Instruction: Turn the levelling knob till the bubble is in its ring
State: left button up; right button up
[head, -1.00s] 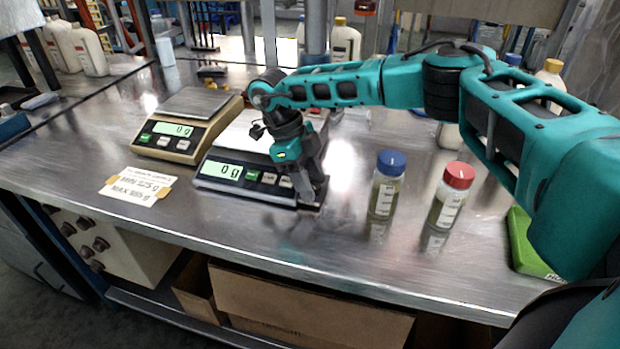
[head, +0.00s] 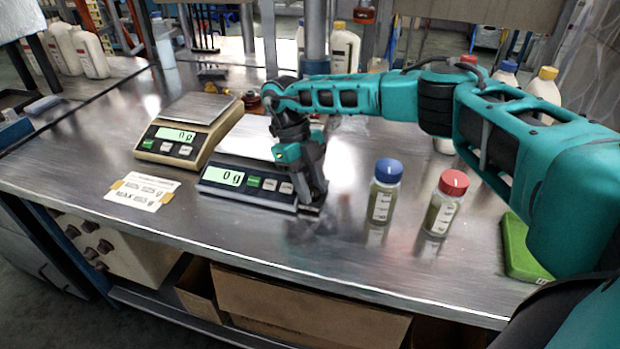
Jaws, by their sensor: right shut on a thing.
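A dark scale (head: 214,190) with a green display reading 0 g stands on the steel bench, left of the middle in the head view. My right gripper (head: 312,207) reaches down at the scale's front right corner. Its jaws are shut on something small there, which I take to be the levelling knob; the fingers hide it. The arm and wrist also cover the right part of the scale. I cannot make out the bubble or its ring. My left gripper is not in view.
A beige scale (head: 183,145) stands to the left, with a paper note (head: 142,191) in front. A blue-capped bottle (head: 384,200) and a red-capped bottle (head: 443,212) stand to the right of the gripper. A green object (head: 520,250) lies further right. The bench front is clear.

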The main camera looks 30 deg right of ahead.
jog(key=o, duration=1)
jog(key=shift+o, duration=0.2)
